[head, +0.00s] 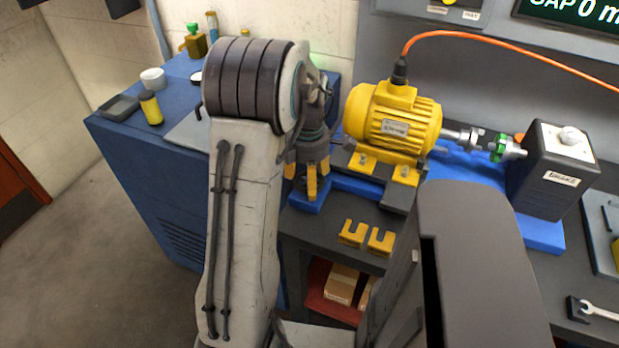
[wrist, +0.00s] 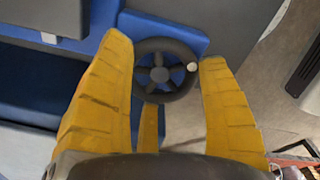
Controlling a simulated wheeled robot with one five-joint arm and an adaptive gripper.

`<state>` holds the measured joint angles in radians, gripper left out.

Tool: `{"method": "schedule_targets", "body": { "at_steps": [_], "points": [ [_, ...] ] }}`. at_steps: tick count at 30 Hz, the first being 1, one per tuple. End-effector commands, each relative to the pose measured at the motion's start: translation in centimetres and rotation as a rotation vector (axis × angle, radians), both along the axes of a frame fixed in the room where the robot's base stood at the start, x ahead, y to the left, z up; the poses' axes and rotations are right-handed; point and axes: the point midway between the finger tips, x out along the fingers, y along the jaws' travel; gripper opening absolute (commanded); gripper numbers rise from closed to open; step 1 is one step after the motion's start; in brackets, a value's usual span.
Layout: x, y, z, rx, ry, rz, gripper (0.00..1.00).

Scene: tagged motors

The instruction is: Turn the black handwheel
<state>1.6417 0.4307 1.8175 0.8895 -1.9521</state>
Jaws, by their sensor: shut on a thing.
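The black handwheel (wrist: 159,74) shows in the wrist view as a spoked wheel with a pale knob on its right rim. It lies between the yellow fingers of my gripper (wrist: 163,56), one finger on its left and one on its right, with a third at its lower edge. My gripper is shut on the wheel. In the head view my gripper (head: 311,182) points down over a blue block at the left end of the motor bed. I cannot make out the wheel there; the fingers hide it.
The yellow motor (head: 394,118) stands right beside my gripper, with its shaft facing the dark brake box (head: 553,170). An orange cable (head: 500,43) runs from its top. Two yellow slotted shims (head: 366,238) lie in front. A blue cabinet (head: 150,190) stands at left.

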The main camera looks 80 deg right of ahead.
Motion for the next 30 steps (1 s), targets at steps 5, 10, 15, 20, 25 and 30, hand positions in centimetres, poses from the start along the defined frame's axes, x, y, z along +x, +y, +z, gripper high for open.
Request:
{"method": "schedule_targets", "body": {
  "at_steps": [5,10,15,20,25,30],
  "points": [
    [0.18,0.23,-0.16,0.006,0.0,0.173,0.36],
    [0.15,0.32,-0.17,0.008,-0.001,0.335,0.36],
    [0.11,0.41,-0.19,0.01,-0.001,0.49,0.36],
    [0.07,0.49,-0.22,0.011,-0.002,0.62,0.37],
    [0.03,0.57,-0.24,0.012,-0.003,0.731,0.37],
    [-0.01,0.65,-0.27,0.014,-0.005,0.809,0.37]
  ]
}}
